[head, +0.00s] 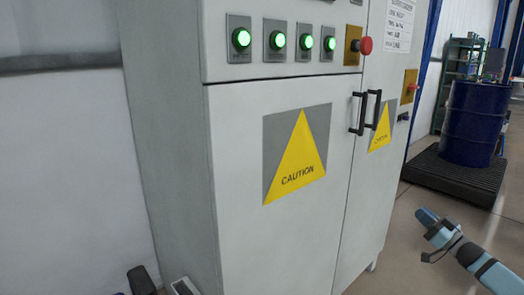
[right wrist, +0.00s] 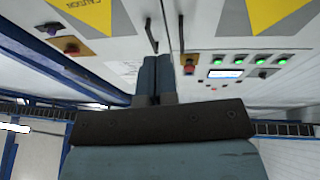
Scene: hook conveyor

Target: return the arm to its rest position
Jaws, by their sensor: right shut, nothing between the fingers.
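My right gripper (head: 426,215) is at the lower right of the head view, over the floor to the right of the cabinet and apart from it. Its blue fingers are together and hold nothing. In the right wrist view the two fingers (right wrist: 154,78) lie side by side, pointing toward the cabinet front in the background.
A grey control cabinet (head: 240,230) with green lights, a red button (head: 365,45), black handles (head: 357,113) and yellow caution signs fills the middle. A blue drum (head: 470,125) stands on a black pallet (head: 430,170) behind right. Floor around my right gripper looks clear.

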